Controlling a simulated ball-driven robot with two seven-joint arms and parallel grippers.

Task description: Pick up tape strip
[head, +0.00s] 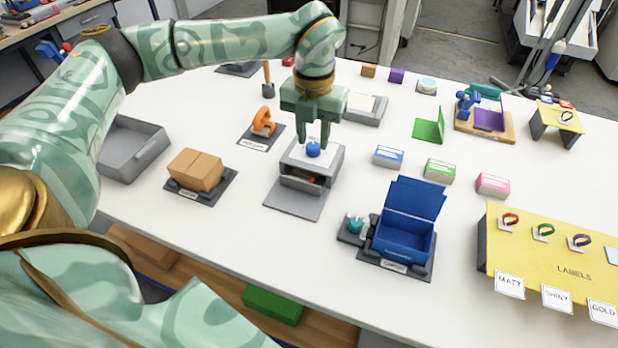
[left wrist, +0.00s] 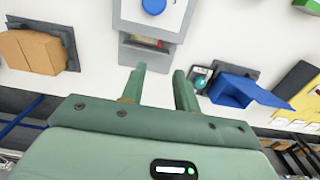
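I cannot pick out a tape strip for certain in either view. An orange tape-dispenser-like object (head: 263,122) stands on a dark labelled mat. My left gripper (head: 314,141) is open and empty, pointing down over a grey box (head: 325,164) with a blue knob (head: 313,150) on top. The left wrist view shows the two fingertips (left wrist: 159,71) apart, with the blue knob (left wrist: 153,5) beyond them, not between them. The box's front slot holds something small and reddish (left wrist: 146,42), too small to identify. My right gripper is not in view.
A brown carton (head: 195,170) and a grey tray (head: 132,148) stand left. An open blue box (head: 405,238) stands right of the grey box, near a yellow label stand (head: 540,262). Small blue, green and pink boxes lie between. Bare white table surrounds the grey box.

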